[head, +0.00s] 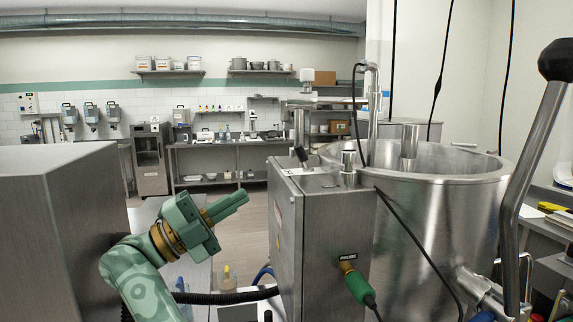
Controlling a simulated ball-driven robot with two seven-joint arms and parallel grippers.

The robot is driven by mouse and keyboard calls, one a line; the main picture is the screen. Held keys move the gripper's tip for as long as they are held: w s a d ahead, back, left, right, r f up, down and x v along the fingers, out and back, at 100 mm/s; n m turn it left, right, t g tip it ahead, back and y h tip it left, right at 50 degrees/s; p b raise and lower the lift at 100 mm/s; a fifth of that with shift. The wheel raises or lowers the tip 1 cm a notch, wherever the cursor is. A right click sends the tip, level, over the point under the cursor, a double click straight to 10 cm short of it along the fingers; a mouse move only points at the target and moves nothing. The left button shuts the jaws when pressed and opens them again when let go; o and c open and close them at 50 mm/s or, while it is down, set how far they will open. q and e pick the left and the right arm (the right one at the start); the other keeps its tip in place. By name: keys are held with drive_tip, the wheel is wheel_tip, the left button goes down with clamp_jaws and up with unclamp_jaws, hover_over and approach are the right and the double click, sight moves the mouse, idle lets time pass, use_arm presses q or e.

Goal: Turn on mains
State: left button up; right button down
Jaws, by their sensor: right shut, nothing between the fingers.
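My right gripper (244,197) is green and shut, with nothing between its fingers. It points up and to the right, in front of and left of the steel control box (330,240), apart from it in the picture. The box stands against a large steel hopper (440,215). A small black toggle or lever (301,155) shows on the box's top. A green plug (357,286) sits in a labelled socket on the box's near face. The box's left face is seen at a steep angle, and I cannot make out a mains switch there. My left gripper is out of view.
A large steel block (60,230) fills the left foreground. A long black-knobbed lever (535,150) rises at the right. A black hose (225,297) and cables run low near the box. Benches with equipment (235,143) stand at the back, beyond open floor.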

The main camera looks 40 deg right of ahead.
sight(288, 176)
drive_tip(key=shift+g, duration=0.3)
drive_tip(key=p+x, duration=0.1)
drive_tip(key=x, duration=0.3)
drive_tip(key=w+p+x, duration=0.1)
drive_tip(key=p+x, duration=0.1)
drive_tip(key=x, duration=0.2)
drive_tip(key=p+x, duration=0.1)
drive_tip(key=x, duration=0.3)
drive_tip(key=shift+w+d, duration=0.25)
drive_tip(key=shift+w, duration=0.15)
drive_tip(key=shift+w+d+p, duration=0.35)
drive_tip(key=shift+w+d, duration=0.1)
drive_tip(key=shift+d, duration=0.15)
drive_tip(key=shift+d, duration=0.1)
